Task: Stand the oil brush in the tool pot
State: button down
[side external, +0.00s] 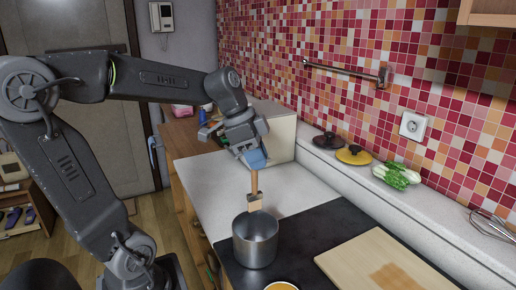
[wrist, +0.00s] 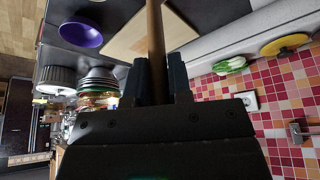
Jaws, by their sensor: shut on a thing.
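The oil brush (side external: 255,185) has a wooden handle and a pale, wider head pointing down. My gripper (side external: 254,160) is shut on the upper part of its handle and holds it about upright. The tool pot (side external: 255,243), a plain metal cylinder, stands on the dark counter section below the brush. The brush head's lower end shows right at the pot's far rim; I cannot tell its exact height over the opening. In the wrist view the brush handle (wrist: 155,35) runs up between the two dark fingers (wrist: 155,80). The pot cannot be made out there.
A wooden cutting board (side external: 385,262) lies right of the pot. Pot lids (side external: 353,155) and green vegetables (side external: 397,174) sit on the ledge along the tiled wall. A rail (side external: 345,71) is mounted above. A purple bowl (wrist: 80,34) shows in the wrist view.

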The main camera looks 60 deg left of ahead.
aim_at(257, 194)
jog(key=shift+f, duration=5.1)
jog(key=c, duration=1)
grip_release()
jog(key=shift+o, duration=0.2)
jog(key=v, duration=1.4)
jog(key=shift+d+f, duration=0.1)
jog(key=shift+d, duration=0.05)
